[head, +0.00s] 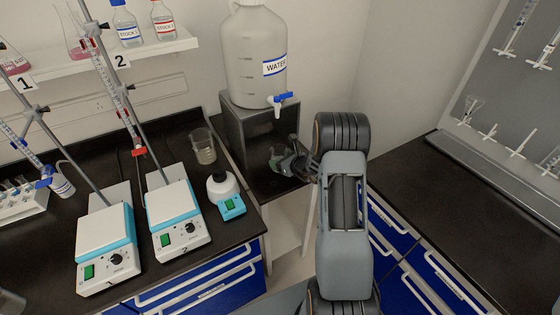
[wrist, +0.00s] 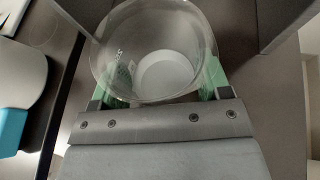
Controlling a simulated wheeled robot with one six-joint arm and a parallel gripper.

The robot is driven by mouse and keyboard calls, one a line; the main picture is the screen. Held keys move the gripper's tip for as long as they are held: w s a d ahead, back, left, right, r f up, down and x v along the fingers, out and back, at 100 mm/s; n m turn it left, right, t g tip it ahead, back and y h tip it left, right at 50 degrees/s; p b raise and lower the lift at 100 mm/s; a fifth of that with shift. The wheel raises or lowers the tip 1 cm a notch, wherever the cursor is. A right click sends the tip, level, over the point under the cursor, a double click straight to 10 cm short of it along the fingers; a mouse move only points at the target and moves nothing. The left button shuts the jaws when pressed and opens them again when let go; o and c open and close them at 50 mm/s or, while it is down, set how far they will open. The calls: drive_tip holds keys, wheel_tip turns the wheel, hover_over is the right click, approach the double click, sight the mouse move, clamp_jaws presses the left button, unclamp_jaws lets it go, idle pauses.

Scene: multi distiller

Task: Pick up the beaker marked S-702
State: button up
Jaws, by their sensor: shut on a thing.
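A clear glass beaker (head: 276,153) is at the front of the grey stand, below the water tap. My gripper (head: 284,163) reaches it from the right and is shut on it. In the wrist view the beaker (wrist: 150,28) is between the two green-padded fingers of my gripper (wrist: 165,80), its round rim facing the camera and a pale disc showing at its bottom. No S-702 mark is readable on it. I cannot tell whether its base touches the dark surface below.
A large water carboy (head: 252,60) with a blue-handled tap (head: 281,101) sits on the grey stand (head: 235,135). Another beaker (head: 203,146), a white-topped blue device (head: 226,196) and two stirrer plates (head: 179,222) stand to the left. The right bench (head: 450,215) is largely clear.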

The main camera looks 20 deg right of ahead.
drive_tip(key=shift+r, duration=0.25)
